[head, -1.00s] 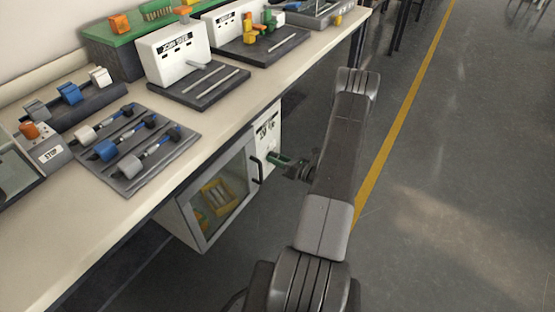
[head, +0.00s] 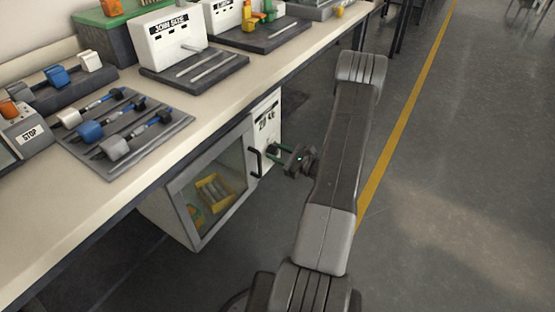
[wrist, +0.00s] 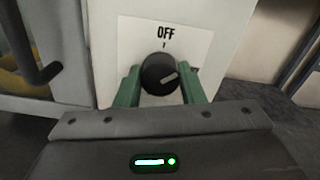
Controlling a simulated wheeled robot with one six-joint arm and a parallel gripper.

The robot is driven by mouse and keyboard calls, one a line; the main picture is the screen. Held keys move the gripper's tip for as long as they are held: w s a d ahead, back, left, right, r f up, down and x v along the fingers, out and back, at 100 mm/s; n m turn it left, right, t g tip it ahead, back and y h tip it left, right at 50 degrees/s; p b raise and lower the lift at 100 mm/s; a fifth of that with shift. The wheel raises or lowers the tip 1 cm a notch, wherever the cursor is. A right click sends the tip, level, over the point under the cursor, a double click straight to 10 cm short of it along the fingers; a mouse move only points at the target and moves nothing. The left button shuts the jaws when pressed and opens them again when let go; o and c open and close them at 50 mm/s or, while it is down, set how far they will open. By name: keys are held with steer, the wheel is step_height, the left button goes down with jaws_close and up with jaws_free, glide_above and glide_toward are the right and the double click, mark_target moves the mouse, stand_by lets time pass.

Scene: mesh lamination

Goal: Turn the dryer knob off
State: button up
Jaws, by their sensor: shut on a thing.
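The dryer (head: 222,183) is a white cabinet under the bench with a glass door and a white control panel (head: 266,124) on its right. In the wrist view, the round black knob (wrist: 158,73) sits on a white plate below the word OFF. Its pale pointer line aims right and slightly up, away from the OFF tick at the top. My gripper (head: 272,152) reaches the panel from the right. Its two green fingers are shut on the knob, one on each side, as the wrist view (wrist: 160,88) shows. A second mark right of the knob is partly hidden by the finger.
A dark door handle (head: 255,161) stands just left of the knob, also seen in the wrist view (wrist: 36,55). A yellow bin (head: 215,192) is inside the dryer. The bench top (head: 120,185) overhangs above. Open floor (head: 440,220) lies to the right.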

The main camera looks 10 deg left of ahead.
steer(key=n+b, duration=0.3)
steer(key=b, duration=0.1)
steer(key=n+b, duration=0.2)
steer(key=shift+f+n, duration=0.3)
steer(key=shift+s+r+n+b, duration=0.1)
steer(key=shift+r+n+b, duration=0.1)
steer(key=shift+n+b, duration=1.8)
steer(key=shift+n, duration=0.3)
steer(key=o, duration=1)
steer(key=shift+d+r, duration=0.1)
steer(key=p+v, duration=0.4)
steer(key=v, duration=0.9)
steer(key=shift+s+d, duration=0.1)
steer(key=shift+d, duration=0.2)
steer(key=shift+a, duration=0.1)
